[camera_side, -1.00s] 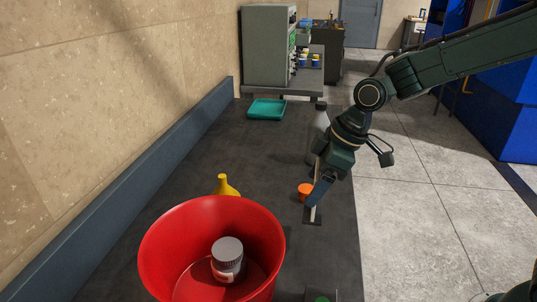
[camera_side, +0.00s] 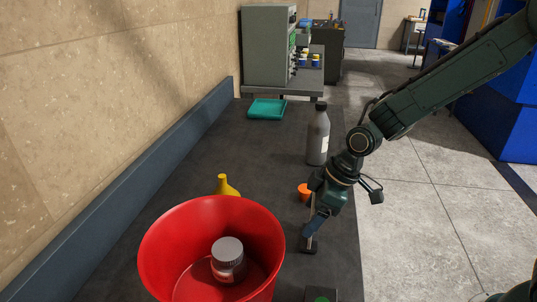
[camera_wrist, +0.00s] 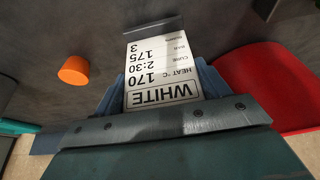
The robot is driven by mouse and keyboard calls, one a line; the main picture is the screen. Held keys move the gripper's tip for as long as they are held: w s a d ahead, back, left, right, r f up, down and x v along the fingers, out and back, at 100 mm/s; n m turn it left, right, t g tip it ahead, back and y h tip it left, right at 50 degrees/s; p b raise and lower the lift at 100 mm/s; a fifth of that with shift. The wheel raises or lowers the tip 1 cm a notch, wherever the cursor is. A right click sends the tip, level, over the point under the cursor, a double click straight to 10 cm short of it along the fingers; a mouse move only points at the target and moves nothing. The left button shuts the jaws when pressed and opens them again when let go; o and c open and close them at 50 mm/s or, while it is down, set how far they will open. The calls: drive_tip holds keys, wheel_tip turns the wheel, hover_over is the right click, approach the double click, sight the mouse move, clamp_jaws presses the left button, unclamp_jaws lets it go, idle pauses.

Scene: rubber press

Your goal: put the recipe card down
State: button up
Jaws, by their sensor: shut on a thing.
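The recipe card (camera_wrist: 157,62) is a white printed card headed WHITE, upside down in the wrist view, with a dark strip at its far end. In the side view the card (camera_side: 309,232) shows as a thin, upright, pale edge with a dark foot. My gripper (camera_side: 316,222) is shut on the card and points down, just right of the red bucket. The card's lower end is at or close to the dark table; I cannot tell whether it touches.
The red bucket (camera_side: 161,251) holds a grey-lidded jar (camera_side: 227,262). An orange cup (camera_side: 304,190), a yellow funnel-like piece (camera_side: 226,186) and a grey bottle (camera_side: 318,138) stand nearby. A teal tray (camera_side: 266,110) lies farther back. A dark block with a green top (camera_side: 321,299) is in front.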

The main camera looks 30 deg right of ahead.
drive_tip(key=shift+f, duration=0.35)
drive_tip(key=o, duration=1.3)
drive_tip(key=shift+r, duration=0.1)
drive_tip(key=v, duration=1.2)
drive_tip(key=shift+r, duration=0.15)
